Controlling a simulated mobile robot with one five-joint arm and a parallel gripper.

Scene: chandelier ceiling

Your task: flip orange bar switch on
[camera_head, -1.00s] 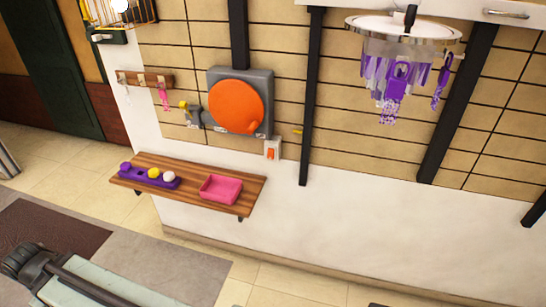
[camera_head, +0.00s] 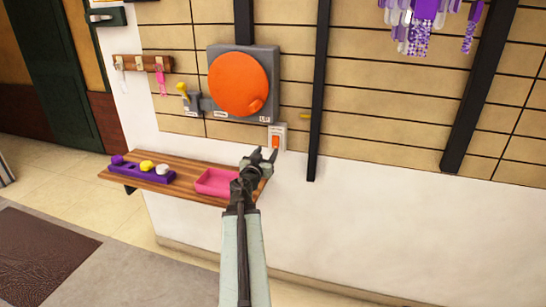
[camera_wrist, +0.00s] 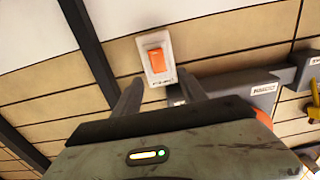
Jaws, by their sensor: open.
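The orange bar switch (camera_head: 276,142) sits on a white wall plate (camera_head: 282,130), just below the right end of the grey box. My gripper (camera_head: 263,154) is open, just below and left of the switch in the head view. Its two fingers show in the wrist view (camera_wrist: 153,92), apart, with nothing between them. The fingers look short of the switch; I cannot tell the exact gap.
A grey box (camera_head: 268,60) with a large orange disc (camera_head: 238,84) is on the wall above. A yellow-handled lever (camera_head: 183,90) is at its left. A wooden shelf (camera_head: 190,170) below holds a pink tray (camera_head: 214,182) and a purple holder (camera_head: 150,174). A black post (camera_head: 319,100) stands right of the switch.

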